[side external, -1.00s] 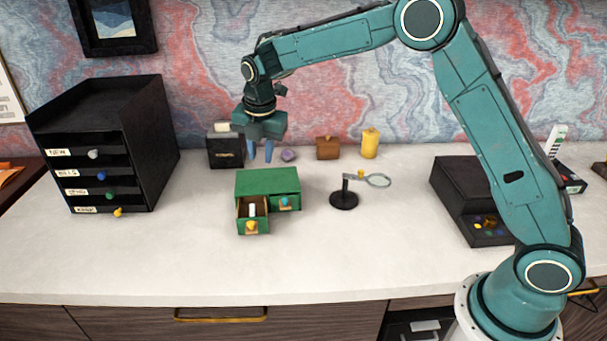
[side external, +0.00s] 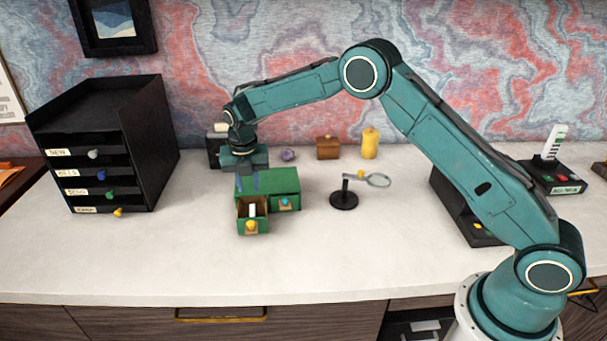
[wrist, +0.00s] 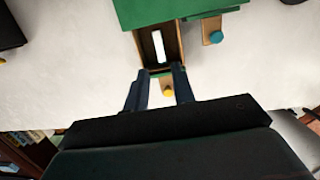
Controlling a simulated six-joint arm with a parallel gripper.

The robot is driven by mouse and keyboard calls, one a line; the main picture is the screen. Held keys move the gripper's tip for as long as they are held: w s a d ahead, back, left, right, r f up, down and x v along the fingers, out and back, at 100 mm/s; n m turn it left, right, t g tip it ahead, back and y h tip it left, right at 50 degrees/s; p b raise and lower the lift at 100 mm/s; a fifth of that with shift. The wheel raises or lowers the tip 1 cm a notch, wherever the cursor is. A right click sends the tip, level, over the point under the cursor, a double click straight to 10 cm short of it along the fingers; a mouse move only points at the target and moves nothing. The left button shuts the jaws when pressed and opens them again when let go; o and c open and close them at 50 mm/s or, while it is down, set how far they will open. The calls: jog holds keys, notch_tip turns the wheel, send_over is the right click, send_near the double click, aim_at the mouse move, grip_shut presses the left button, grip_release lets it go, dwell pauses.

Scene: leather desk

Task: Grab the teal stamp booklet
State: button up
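A small green cabinet (side external: 270,180) stands on the desk, with its left drawer (side external: 253,225) pulled out and open at the top. A narrow white item (wrist: 157,46) lies in that drawer, and it also shows in the side view (side external: 252,210). I see no teal booklet that I can make out. My gripper (side external: 248,184) points down over the left part of the cabinet.
The cabinet's right drawer (side external: 285,204) has a teal knob and sits slightly out. A magnifier stand (side external: 343,199) is to the right. A black drawer unit (side external: 105,145) is at left. Small boxes, including a brown one (side external: 327,148), line the back. The front desk surface is clear.

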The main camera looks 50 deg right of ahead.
aim_at(252, 210)
jog(key=shift+w+d+f, duration=0.1)
jog(key=shift+f, duration=0.95)
jog(key=shift+w+d+f, duration=0.15)
jog(key=shift+f, duration=0.85)
jog(key=shift+w+d+f, duration=0.1)
jog(key=shift+f, duration=0.95)
jog(key=shift+w+d+f, duration=0.15)
jog(key=shift+w+f, duration=0.05)
jog(key=shift+f, duration=1.1)
jog(key=shift+w+d+f, duration=0.1)
jog(key=shift+w+f, duration=0.05)
jog(key=shift+f, duration=1.1)
grip_shut()
